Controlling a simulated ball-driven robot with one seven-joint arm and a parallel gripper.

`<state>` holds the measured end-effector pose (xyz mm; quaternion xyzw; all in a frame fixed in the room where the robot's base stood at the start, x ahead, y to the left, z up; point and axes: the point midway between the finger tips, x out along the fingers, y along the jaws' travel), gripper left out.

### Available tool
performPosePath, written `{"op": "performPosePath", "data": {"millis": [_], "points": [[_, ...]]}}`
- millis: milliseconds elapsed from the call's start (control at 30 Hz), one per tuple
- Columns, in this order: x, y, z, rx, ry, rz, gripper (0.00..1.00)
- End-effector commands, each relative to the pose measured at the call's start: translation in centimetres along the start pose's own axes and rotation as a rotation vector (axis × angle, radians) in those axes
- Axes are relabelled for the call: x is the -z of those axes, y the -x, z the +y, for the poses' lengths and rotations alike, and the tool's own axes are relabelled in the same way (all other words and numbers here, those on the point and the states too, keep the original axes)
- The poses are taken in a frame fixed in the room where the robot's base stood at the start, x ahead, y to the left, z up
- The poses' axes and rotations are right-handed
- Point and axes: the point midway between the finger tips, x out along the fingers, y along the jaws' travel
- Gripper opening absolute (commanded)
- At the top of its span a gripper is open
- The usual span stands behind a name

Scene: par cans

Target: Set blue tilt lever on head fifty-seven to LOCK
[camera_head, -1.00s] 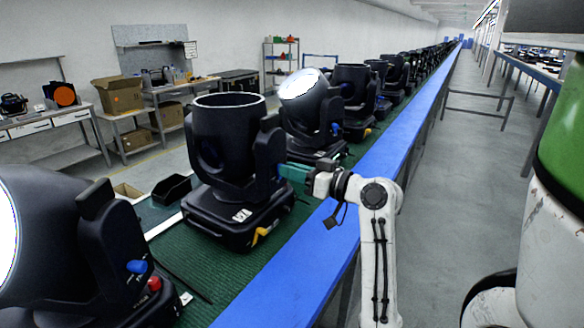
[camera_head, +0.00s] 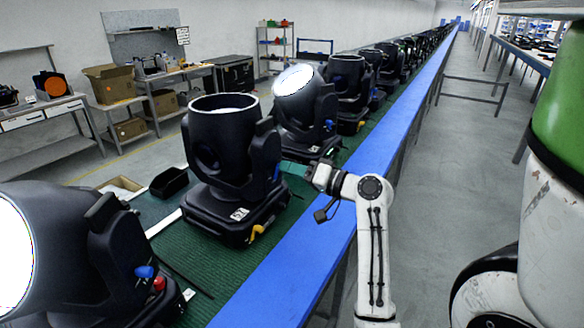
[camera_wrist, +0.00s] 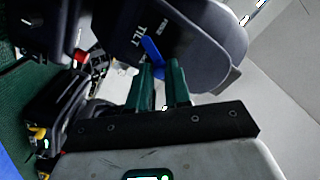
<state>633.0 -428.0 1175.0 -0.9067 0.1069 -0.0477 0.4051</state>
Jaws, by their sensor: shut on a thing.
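In the wrist view, the blue tilt lever (camera_wrist: 153,50) sits on the dark yoke beside the white word TILT. The green fingertips of my gripper (camera_wrist: 161,70) are shut on the lever's lower end. Smaller white lettering shows near the lever; the fingers and lever partly hide the lettering, so its set position cannot be told.
A nearer lamp head (camera_head: 75,250) with blue and red controls stands at lower left. Another head (camera_head: 305,110) and a long row stand behind. A yellow lever (camera_head: 257,232) is on the base.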

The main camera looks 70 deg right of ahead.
Motion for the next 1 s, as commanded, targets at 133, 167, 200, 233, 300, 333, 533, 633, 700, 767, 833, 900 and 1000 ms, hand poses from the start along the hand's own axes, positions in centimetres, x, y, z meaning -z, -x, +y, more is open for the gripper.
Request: {"op": "performPosePath", "data": {"millis": [133, 167, 200, 233, 300, 333, 533, 633, 700, 767, 833, 900, 1000], "points": [[0.01, 0.05, 0.12, -0.002, -0.013, 0.001, 0.0], [0.0, 0.05, 0.14, -0.002, -0.014, 0.001, 0.0], [0.0, 0.05, 0.15, -0.002, -0.015, 0.001, 0.0], [0.0, 0.05, 0.15, -0.002, -0.015, 0.001, 0.0], [0.0, 0.05, 0.16, -0.002, -0.015, 0.001, 0.0], [0.0, 0.05, 0.16, -0.002, -0.015, 0.001, 0.0], [0.0, 0.06, 0.17, -0.003, -0.014, 0.001, 0.24], [0.0, 0.05, 0.14, -0.002, -0.014, 0.001, 0.33], [0.0, 0.04, 0.12, -0.002, -0.013, 0.001, 0.4], [0.0, 0.03, 0.1, -0.001, -0.013, 0.001, 0.44], [0.0, 0.02, 0.09, -0.001, -0.013, 0.001, 0.44], [0.01, 0.02, 0.08, -0.001, -0.013, 0.001, 0.44], [-0.01, 0.14, 0.1, -0.001, -0.013, 0.001, 0.44]]}}
